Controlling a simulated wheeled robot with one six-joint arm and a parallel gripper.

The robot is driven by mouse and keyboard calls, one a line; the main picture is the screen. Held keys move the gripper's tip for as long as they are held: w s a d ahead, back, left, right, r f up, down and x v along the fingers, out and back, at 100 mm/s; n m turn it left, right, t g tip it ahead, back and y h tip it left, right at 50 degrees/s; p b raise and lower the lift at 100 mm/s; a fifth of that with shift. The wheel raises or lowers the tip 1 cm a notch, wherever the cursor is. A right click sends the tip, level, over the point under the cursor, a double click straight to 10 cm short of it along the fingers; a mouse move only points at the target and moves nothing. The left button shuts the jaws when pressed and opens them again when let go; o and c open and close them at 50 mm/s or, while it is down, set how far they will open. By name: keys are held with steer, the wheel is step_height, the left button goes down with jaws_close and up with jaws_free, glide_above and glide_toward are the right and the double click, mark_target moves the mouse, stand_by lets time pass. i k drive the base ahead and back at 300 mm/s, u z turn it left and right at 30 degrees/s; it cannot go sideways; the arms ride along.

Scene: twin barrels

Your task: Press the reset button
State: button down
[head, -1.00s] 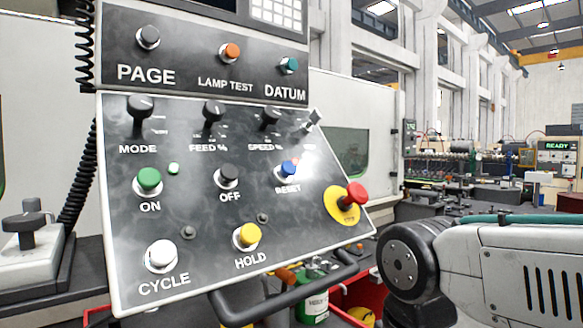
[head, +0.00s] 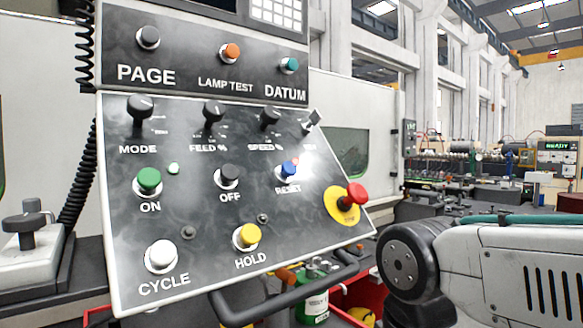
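The reset button (head: 289,168) is a blue round button in a pale collar, on the sloped dark control panel (head: 210,262), with the label RESET below it. It sits right of the black OFF button (head: 229,175) and up and left of the red emergency stop (head: 354,193) on its yellow disc. Nothing covers the reset button. My gripper is outside the picture.
A dark handle bar (head: 290,302) runs along the panel's lower edge. The yellow HOLD button (head: 247,236), white CYCLE button (head: 161,256) and green ON button (head: 148,181) stand out from the panel. Open space lies in front of the panel.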

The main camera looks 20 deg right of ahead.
mark_target(288, 169)
steer(key=z, duration=2.35)
steer(key=k, duration=0.95)
steer(key=u, duration=0.6)
